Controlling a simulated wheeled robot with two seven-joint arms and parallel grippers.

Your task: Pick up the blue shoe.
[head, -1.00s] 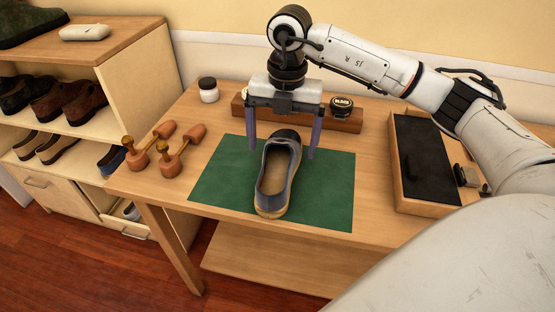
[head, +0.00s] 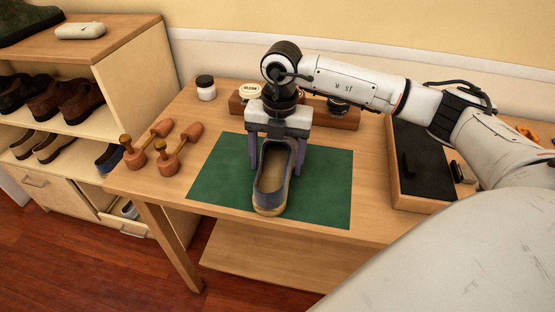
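The blue shoe (head: 272,186) lies on the green mat (head: 325,195) on the wooden table, its open heel end toward me. My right gripper (head: 276,172) points down over the front part of the shoe, with one finger on each side. The fingers appear to press against its sides. The gripper's body hides the toe. The shoe still rests on the mat. My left gripper is not in view.
Two wooden shoe trees (head: 172,152) lie left of the mat. A white jar (head: 206,88) and a wooden holder with round tins (head: 250,92) stand behind. A box with a dark panel (head: 421,160) is at right. A shelf of shoes (head: 88,125) stands at left.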

